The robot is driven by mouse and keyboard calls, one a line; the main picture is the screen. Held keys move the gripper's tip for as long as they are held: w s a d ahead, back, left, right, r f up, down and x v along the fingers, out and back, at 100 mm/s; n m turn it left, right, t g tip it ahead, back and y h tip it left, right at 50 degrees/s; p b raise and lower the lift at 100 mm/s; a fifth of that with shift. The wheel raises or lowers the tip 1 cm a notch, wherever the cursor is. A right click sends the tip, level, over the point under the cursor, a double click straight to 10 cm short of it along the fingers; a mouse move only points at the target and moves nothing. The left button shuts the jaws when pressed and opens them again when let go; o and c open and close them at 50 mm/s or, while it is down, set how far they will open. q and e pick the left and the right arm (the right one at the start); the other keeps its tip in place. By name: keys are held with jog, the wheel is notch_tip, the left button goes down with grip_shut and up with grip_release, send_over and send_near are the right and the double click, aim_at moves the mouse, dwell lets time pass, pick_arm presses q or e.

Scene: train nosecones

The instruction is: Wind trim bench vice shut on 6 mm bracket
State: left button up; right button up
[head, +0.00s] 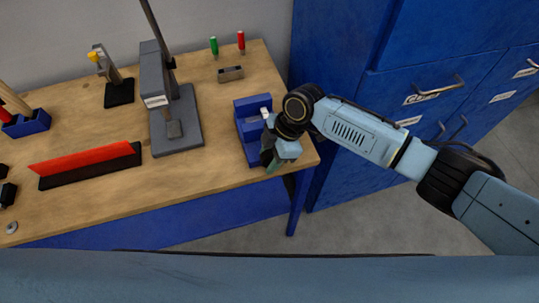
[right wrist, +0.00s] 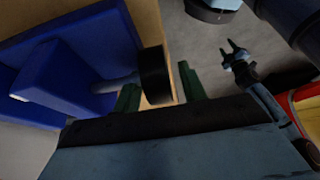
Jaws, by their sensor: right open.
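The blue bench vice (head: 252,128) stands at the right front of the wooden bench. In the right wrist view, the vice (right wrist: 75,65) has a grey screw (right wrist: 112,84) ending in a black round knob (right wrist: 155,75). A small pale piece (head: 265,112) shows at the vice; I cannot tell whether it is the bracket. My right gripper (head: 272,162) is at the vice's front. Its green fingers (right wrist: 158,92) are open, one on each side of the knob in the picture; contact is unclear. A dark forked shape (right wrist: 236,58) in the right wrist view may be my left gripper.
A grey press (head: 178,122) stands left of the vice. A red strip on a black base (head: 90,165) lies farther left. A small block (head: 230,74) and green and red-handled tools (head: 241,42) are behind. Blue cabinets (head: 385,95) stand right of the bench.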

grip_shut()
dwell(0.3)
jog(key=shift+d+f+y+b, duration=0.1)
jog(key=shift+f+y+b, duration=0.05)
jog(key=shift+y+b, duration=0.6)
jog(key=g+y+b, duration=0.1)
jog(key=y+b, duration=0.3)
jog(key=b, duration=0.3)
jog(key=shift+w+d+g, duration=0.1)
jog(key=shift+g, duration=0.3)
jog(key=shift+r+y+b, duration=0.3)
jog(key=shift+y+b, duration=0.25)
jog(key=shift+b, duration=0.5)
grip_release()
